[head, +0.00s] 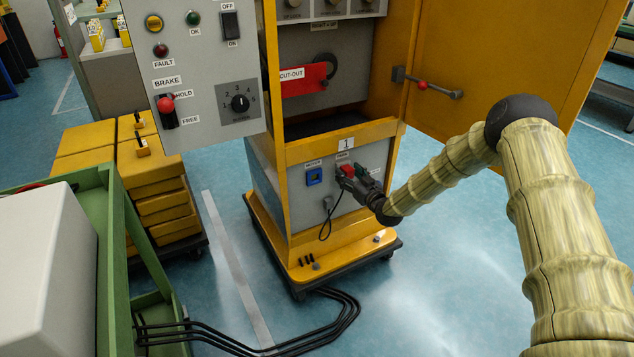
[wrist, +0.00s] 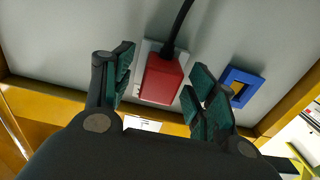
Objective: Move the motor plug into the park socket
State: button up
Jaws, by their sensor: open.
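The red motor plug (wrist: 163,80) sits at the pale grey park socket (wrist: 146,50), with its black cable (wrist: 179,25) attached. In the head view the red plug (head: 346,170) shows under a label that seems to read PARK, partly hidden by my gripper. My gripper (head: 354,180) is open; in the wrist view its fingers (wrist: 160,68) stand apart on either side of the plug, with a gap visible at each side. How deep the plug sits is hard to tell. The blue motor socket (head: 314,177) to its left is empty; it also shows in the wrist view (wrist: 241,86).
The sockets are on the grey lower panel (head: 302,208) of the yellow cabinet (head: 266,150). An open yellow door (head: 490,60) stands at the right above my arm. A control panel (head: 200,70) hangs at the left. Black cables (head: 340,320) lie on the floor.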

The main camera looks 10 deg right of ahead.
jog(key=v, duration=1.1)
jog(key=shift+s, duration=0.35)
jog(key=shift+d, duration=0.1)
